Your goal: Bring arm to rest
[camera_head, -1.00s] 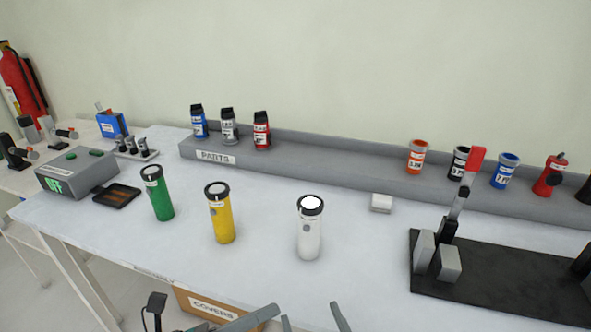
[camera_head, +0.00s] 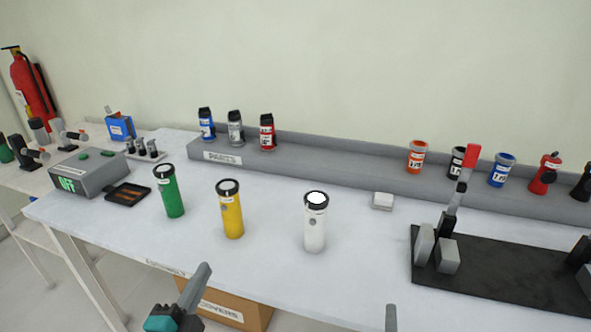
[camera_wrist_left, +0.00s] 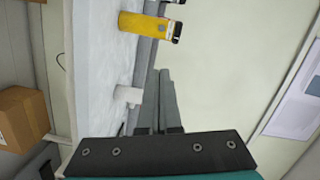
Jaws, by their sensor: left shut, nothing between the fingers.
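My left gripper (camera_head: 205,268) is low in the head view, in front of the table's near edge, with its grey fingers pointing up and its teal wrist part below. In the left wrist view its two grey fingers (camera_wrist_left: 159,76) lie together, shut and empty. A narrow grey tip (camera_head: 391,318) shows at the bottom edge of the head view; it looks like a finger of my right gripper, and the rest is out of frame.
Green (camera_head: 169,191), yellow (camera_head: 231,212) and white (camera_head: 315,226) cylinders stand on the table. A cardboard box (camera_head: 245,312) is below its front edge. A grey parts shelf (camera_head: 330,167) runs along the back. A black fixture plate (camera_head: 500,270) lies at right.

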